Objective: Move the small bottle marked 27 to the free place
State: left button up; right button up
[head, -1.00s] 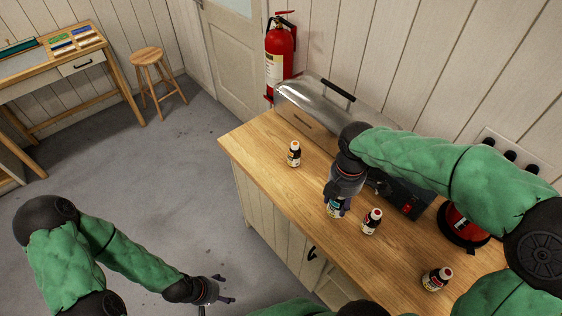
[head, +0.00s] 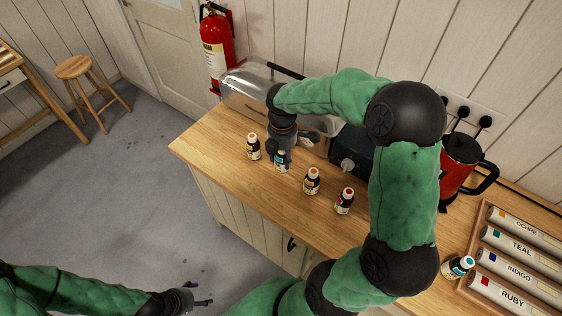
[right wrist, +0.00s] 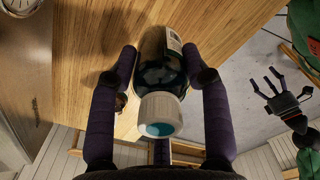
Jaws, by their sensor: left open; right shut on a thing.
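My right gripper (head: 281,154) is shut on a small dark bottle with a teal cap (head: 281,162), over the wooden counter. In the right wrist view the bottle (right wrist: 163,75) is upright between the two fingers, its teal-and-white cap toward the camera. Its number is not readable, and I cannot tell if its base touches the wood. An orange-capped bottle (head: 253,147) stands just left of it, another orange-capped bottle (head: 312,181) to its right, then a red-capped bottle (head: 344,201). My left gripper (head: 203,302) is open and empty, low beside the counter.
Another teal-capped bottle (head: 457,268) stands by a tray of labelled rolls (head: 478,228). A metal-lidded appliance (head: 250,92), a dark box (head: 350,150) and a red kettle (head: 459,165) line the wall. The counter's front strip (head: 255,195) is clear.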

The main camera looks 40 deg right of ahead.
aim_at(281, 155)
jog(key=shift+w+d+f, duration=0.25)
jog(key=shift+w+f, duration=0.2)
jog(key=shift+f, duration=0.15)
jog(key=shift+w+d+f, duration=0.25)
jog(key=shift+w+f, duration=0.15)
jog(key=shift+f, duration=0.15)
jog(key=shift+w+d+f+b, duration=0.15)
jog(key=shift+f+b, duration=0.35)
jog(key=shift+f, duration=1.2)
jog(key=shift+f, duration=0.2)
jog(key=o, duration=1.2)
jog(key=shift+o, duration=0.2)
notch_tip(281, 155, up, 12)
jog(key=shift+r+p, duration=0.2)
jog(key=shift+p, duration=0.9)
